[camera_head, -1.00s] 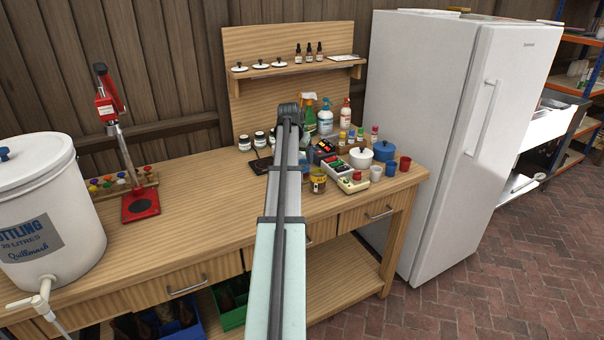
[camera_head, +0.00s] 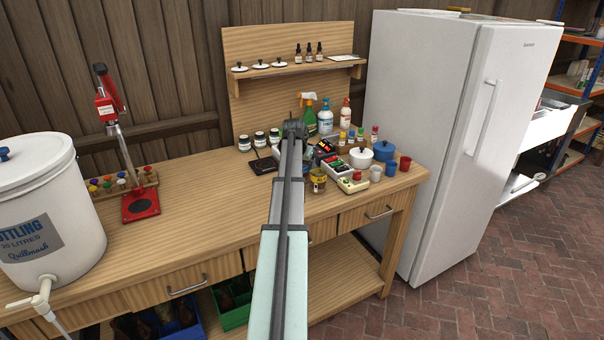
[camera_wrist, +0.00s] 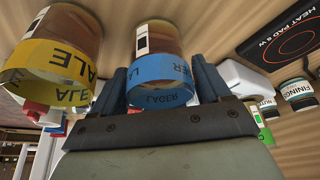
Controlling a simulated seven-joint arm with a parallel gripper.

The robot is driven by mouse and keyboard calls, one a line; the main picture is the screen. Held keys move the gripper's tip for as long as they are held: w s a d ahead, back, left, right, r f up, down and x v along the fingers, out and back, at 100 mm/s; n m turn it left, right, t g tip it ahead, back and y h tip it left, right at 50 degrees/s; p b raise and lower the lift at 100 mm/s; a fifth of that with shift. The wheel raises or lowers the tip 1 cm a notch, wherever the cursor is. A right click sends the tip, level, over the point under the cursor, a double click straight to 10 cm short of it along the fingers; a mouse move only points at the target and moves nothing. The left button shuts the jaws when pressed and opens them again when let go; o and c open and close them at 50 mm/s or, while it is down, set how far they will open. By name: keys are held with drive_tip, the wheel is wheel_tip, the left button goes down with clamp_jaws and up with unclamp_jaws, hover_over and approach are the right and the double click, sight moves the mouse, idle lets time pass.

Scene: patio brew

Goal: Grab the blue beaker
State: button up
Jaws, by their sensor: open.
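The blue beaker (camera_wrist: 165,68), a clear glass with a blue band marked LAGER, fills the upper middle of the wrist view. My gripper (camera_wrist: 162,86) is open, with one finger on each side of the beaker's blue-banded end. I cannot tell whether either finger touches the glass. A similar beaker with a yellow band marked ALE (camera_wrist: 52,62) is close beside it on the left; it also shows in the head view (camera_head: 318,181).
A black heat pad (camera_wrist: 290,35) and small jars (camera_wrist: 298,92) lie to the right in the wrist view. In the head view, a white pot (camera_head: 360,158), a blue pot (camera_head: 384,151) and cups crowd the bench's right end.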

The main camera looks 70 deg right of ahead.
drive_tip(key=c, duration=0.9)
drive_tip(key=shift+r, duration=0.15)
